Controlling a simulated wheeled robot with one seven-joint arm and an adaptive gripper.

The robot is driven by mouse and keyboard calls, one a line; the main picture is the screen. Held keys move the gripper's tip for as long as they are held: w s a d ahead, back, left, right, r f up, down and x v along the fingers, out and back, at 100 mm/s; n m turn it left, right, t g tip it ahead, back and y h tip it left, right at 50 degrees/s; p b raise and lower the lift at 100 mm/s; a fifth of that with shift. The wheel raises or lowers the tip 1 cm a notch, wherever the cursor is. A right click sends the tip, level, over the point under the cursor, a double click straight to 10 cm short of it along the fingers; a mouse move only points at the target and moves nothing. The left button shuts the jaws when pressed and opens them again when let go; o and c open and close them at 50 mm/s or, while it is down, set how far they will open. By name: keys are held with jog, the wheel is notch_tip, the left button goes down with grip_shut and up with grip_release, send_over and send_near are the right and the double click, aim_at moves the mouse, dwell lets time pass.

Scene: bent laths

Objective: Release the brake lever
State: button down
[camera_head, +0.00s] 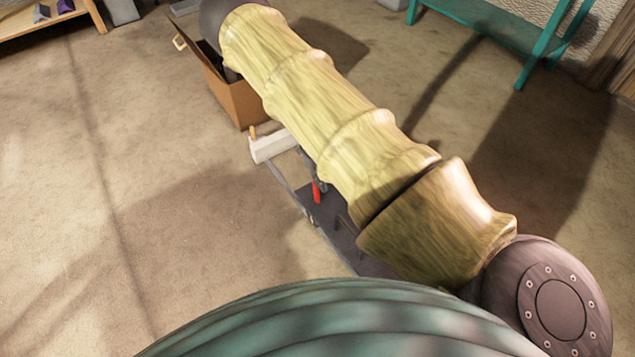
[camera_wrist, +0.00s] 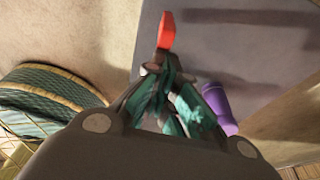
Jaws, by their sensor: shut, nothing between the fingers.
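The brake lever's red handle (camera_head: 316,191) shows in the head view beside my arm, above a dark flat platform (camera_head: 342,222). In the wrist view the red handle (camera_wrist: 166,32) lies just beyond the tips of my gripper (camera_wrist: 166,78). The gripper's teal fingers are shut and empty. The lever's dark lower part runs down behind the fingertips, and I cannot tell whether they touch it. In the head view my own arm covers much of the platform and I cannot make out my gripper clearly.
A purple object (camera_wrist: 220,106) lies close right of my fingers in the wrist view. A white block (camera_head: 272,146) sits at the platform's far end, with an open brown box (camera_head: 238,103) beyond it. A teal bench (camera_head: 490,22) stands at the back right. The floor at left is clear.

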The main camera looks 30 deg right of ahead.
jog(key=w+f, duration=0.1)
jog(key=w, duration=0.6)
jog(key=shift+a, duration=0.2)
jog(key=shift+r, duration=0.1)
dwell(1.4)
